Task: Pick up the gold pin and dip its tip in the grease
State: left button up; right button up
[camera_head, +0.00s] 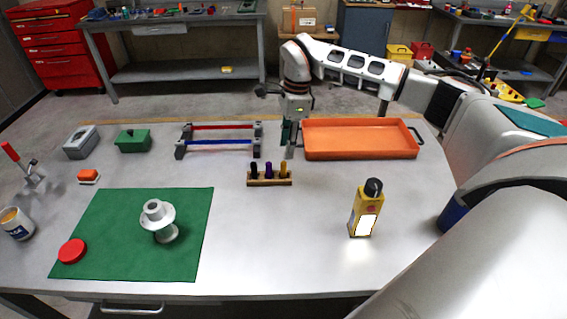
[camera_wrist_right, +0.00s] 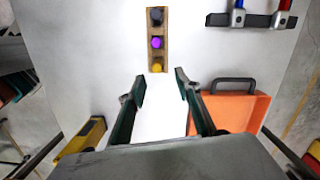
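The gold pin (camera_head: 283,171) stands upright in a small wooden block (camera_head: 270,182) at mid-table, beside a purple and a black pin. In the right wrist view the gold pin (camera_wrist_right: 156,68) is the nearest of the three. My right gripper (camera_head: 289,145) is above the table behind the block; in the wrist view its fingers (camera_wrist_right: 159,84) are apart, with nothing between them, and the gold pin lies just beyond the tips. An open tin (camera_head: 16,223) with orange-yellow contents, seemingly the grease, tilts in view at the left table edge. My left gripper is out of view.
An orange tray (camera_head: 360,155) lies right of my right gripper, and a rack with red and blue rods (camera_head: 218,142) left of it. A green mat (camera_head: 110,225) holds a white spool (camera_head: 158,217) and red lid (camera_head: 72,251).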

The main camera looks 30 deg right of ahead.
aim_at(284, 163)
jog(key=shift+s+a+f, duration=0.1)
jog(key=shift+a+f, duration=0.1)
jog(key=shift+f, duration=0.55)
jog(key=shift+s+a+f, duration=0.1)
jog(key=shift+a+f, duration=0.05)
jog(key=shift+f, duration=0.6)
jog(key=shift+w+a+f+p, duration=0.15)
jog(key=shift+f+p, duration=0.15)
jog(key=shift+f, duration=0.85)
jog(key=shift+a+f+p, duration=0.15)
jog(key=shift+f+p, duration=0.15)
jog(key=shift+f, duration=0.8)
grip_shut()
